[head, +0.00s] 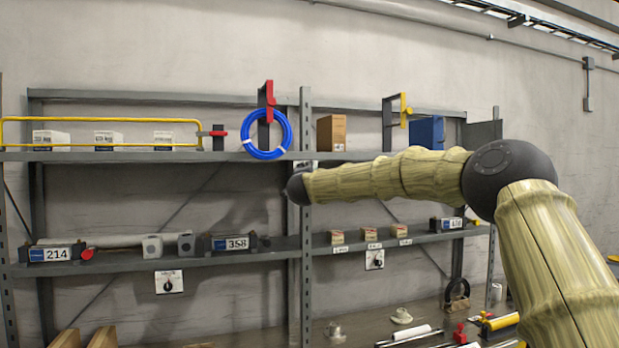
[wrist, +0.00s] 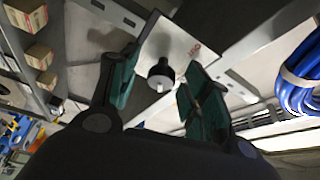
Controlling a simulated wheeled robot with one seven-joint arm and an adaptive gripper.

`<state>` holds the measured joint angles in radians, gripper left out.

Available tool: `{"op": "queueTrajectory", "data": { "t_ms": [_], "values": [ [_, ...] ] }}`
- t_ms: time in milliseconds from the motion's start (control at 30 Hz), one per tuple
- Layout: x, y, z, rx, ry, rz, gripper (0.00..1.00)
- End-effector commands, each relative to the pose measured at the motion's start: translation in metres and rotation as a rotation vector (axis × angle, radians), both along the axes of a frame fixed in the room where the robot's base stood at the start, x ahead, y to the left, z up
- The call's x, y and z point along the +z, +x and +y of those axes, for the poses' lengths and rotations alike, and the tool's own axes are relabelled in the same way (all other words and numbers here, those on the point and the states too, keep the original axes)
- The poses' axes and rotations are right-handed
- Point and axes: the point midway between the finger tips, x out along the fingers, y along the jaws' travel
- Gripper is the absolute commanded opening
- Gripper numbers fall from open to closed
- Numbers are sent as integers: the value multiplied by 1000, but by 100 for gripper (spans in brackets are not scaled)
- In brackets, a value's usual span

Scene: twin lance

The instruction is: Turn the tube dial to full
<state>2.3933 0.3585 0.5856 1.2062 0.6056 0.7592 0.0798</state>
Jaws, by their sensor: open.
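My gripper (wrist: 163,84) is open, with one teal finger on each side of the knob. I cannot tell whether either finger touches it. In the head view, a white plate (head: 303,163) at the upper shelf's edge is mostly hidden behind the end of my arm. My gripper is hidden there.
A blue hose coil (head: 266,134) hangs beside the plate, near a red lever (head: 270,95). Other dial plates are on the lower shelf's edge, at left (head: 169,282) and right (head: 374,260). Small boxes (head: 370,234) stand on the lower right shelf.

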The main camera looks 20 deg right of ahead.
Motion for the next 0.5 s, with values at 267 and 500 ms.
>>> {"op": "queueTrajectory", "data": {
  "t_ms": [267, 500],
  "values": [
    [-1, -10, 4, 1, -1, 1, 48],
    [-4, -42, 15, 1, -1, 1, 48]
  ]
}}
